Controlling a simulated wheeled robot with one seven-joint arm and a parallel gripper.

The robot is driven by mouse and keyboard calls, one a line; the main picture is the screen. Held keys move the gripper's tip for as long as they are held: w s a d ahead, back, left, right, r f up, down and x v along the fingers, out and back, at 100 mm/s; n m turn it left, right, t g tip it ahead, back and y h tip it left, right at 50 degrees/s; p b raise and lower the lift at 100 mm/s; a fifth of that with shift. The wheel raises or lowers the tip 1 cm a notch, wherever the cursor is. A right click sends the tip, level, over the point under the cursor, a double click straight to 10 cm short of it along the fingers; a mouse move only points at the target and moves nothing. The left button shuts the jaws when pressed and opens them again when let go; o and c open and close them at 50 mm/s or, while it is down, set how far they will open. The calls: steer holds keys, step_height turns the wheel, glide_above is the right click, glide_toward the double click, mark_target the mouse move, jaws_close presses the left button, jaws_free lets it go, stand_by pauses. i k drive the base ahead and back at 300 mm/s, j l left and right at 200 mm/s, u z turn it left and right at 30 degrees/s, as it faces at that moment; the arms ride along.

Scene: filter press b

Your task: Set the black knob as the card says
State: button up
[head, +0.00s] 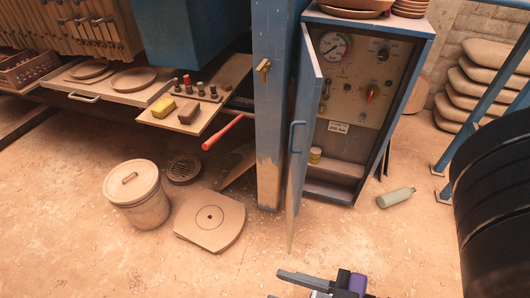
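A blue cabinet stands right of centre with its door (307,130) swung open toward me. Its beige panel (350,75) carries a round gauge (334,45) at the upper left. A dark knob (383,54), which looks black, sits at the upper right of the panel. An orange-red knob (372,93) sits below it. A small white card (338,128) with dark print is at the panel's lower edge; its text is too small to read. My gripper (315,284) is cut off at the bottom edge, well below and apart from the cabinet. Its opening is unclear.
A blue post (269,110) stands left of the door. A lidded bucket (138,196) and a flat plate (210,219) are on the floor at left. A pale green bottle (396,198) lies right of the cabinet. Black ribbed rollers (495,200) fill the right edge. Floor before the cabinet is clear.

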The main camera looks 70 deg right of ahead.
mark_target(383, 55)
steer(key=i+j+z, duration=0.15)
steer(key=z, duration=0.2)
steer(key=i+j+z, duration=0.2)
steer(key=z, duration=0.2)
steer(key=i+j+z, duration=0.15)
steer(key=z, duration=0.95)
